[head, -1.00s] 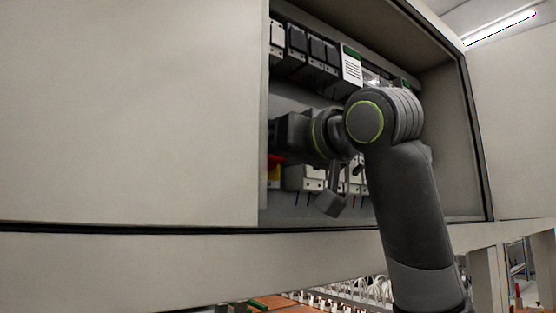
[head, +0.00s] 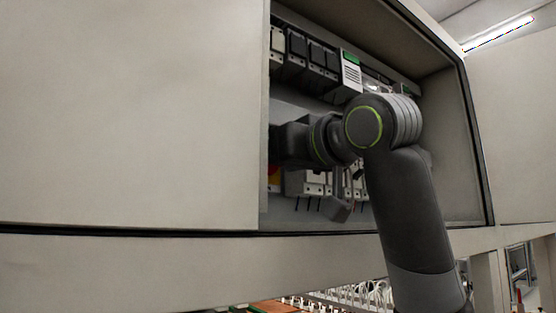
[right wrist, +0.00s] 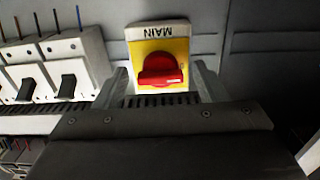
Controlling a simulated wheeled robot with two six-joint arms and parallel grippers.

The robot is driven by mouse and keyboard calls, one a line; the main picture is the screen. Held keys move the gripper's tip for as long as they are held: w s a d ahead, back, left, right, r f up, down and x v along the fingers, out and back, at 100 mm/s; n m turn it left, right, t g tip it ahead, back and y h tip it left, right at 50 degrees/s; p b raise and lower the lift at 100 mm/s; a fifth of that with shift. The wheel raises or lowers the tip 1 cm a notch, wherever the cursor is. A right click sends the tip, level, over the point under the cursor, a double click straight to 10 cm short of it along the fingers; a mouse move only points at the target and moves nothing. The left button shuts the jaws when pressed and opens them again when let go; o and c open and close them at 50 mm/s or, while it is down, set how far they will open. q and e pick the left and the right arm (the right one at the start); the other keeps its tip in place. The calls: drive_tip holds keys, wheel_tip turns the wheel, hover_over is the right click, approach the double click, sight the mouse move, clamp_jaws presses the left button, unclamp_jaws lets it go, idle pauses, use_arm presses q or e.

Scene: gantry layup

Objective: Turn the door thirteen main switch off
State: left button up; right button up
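The main switch shows in the right wrist view as a red rotary handle (right wrist: 161,70) on a yellow plate (right wrist: 178,45) with a "MAIN" label, upside down in the picture. The handle lies crosswise in that view. My right gripper (right wrist: 162,82) is open, with one finger on each side of the switch; I cannot tell whether either touches it. In the head view my right gripper (head: 287,144) is inside the cabinet, and only a sliver of the switch (head: 273,178) shows below it. No door number is readable. My left gripper is not in view.
White breakers (right wrist: 68,65) with black toggles stand left of the switch in the wrist view. The cabinet (head: 468,150) is open, its frame close around my right arm. A row of dark devices (head: 312,55) runs above. A pale panel (head: 130,110) fills the left.

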drive_tip(key=b+v, duration=0.8)
drive_tip(key=v, duration=0.9)
drive_tip(key=shift+s, duration=0.15)
drive_tip(key=shift+d+r, duration=0.1)
